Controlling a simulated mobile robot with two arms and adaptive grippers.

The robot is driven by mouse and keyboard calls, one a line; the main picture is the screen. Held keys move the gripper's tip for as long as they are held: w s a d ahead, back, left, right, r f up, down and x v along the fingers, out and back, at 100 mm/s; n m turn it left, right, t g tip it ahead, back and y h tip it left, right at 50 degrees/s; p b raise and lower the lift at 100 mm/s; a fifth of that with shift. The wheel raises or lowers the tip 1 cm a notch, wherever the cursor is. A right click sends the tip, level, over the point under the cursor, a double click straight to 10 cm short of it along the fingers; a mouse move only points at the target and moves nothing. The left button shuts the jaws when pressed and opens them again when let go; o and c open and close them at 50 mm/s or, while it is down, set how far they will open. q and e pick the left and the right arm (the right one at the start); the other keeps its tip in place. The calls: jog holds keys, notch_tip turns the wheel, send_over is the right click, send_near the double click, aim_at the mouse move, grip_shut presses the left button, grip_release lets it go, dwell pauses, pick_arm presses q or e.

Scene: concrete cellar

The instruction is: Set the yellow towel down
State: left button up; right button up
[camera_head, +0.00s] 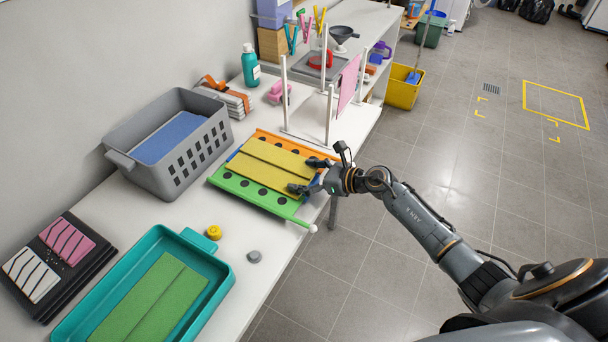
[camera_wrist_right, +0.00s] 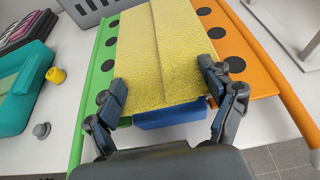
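The yellow towel (camera_head: 272,160), folded into a flat strip with a crease along it, lies over the middle of a folding board (camera_head: 255,192) with green and orange sides and black dots. A blue part of the board shows under its near end in the wrist view. My right gripper (camera_head: 309,175) is at the towel's near end. Whether the towel bears fully on the board is hard to tell. My left gripper is out of view.
A grey basket (camera_head: 181,157) with blue cloth stands behind left. A teal tray (camera_head: 205,263) with a green towel is at front left. A yellow knob (camera_head: 214,232) and a grey knob (camera_head: 254,256) lie between. A white rack (camera_head: 328,100) stands beyond the board.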

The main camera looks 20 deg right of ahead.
jog(key=shift+r, duration=0.15)
jog(key=shift+s+d, duration=0.1)
jog(key=b+v, duration=0.2)
jog(key=v, duration=0.9)
jog(key=shift+s+d+r, duration=0.15)
jog(key=shift+s+r, duration=0.05)
jog(key=shift+r, duration=0.1)
jog(key=s+d+f+m+t+h, duration=0.1)
jog(key=s+d+f+m+h, duration=0.15)
jog(key=f+m, duration=0.8)
jog(key=s+d+f+m+t+h, duration=0.1)
jog(key=s+d+f+m+h, duration=0.15)
jog(key=f+m, duration=0.75)
jog(key=s+f+m+g+h, duration=0.3)
jog(key=s+f+m, duration=0.5)
jog(key=f, duration=0.6)
jog(key=s+a+f+m+g, duration=0.3)
jog(key=s+a+f+m, duration=0.1)
jog(key=s, duration=0.6)
jog(key=s+a+f+m+g, duration=0.3)
jog(key=s+f, duration=0.4)
jog(key=s, duration=0.3)
jog(key=s+a+f+m+g, duration=0.2)
jog(key=s+a+f+m, duration=0.3)
jog(key=s, duration=0.6)
jog(key=shift+a+f+m+g, duration=0.25)
jog(key=shift+f+m+g, duration=0.1)
jog(key=shift+f+g, duration=0.05)
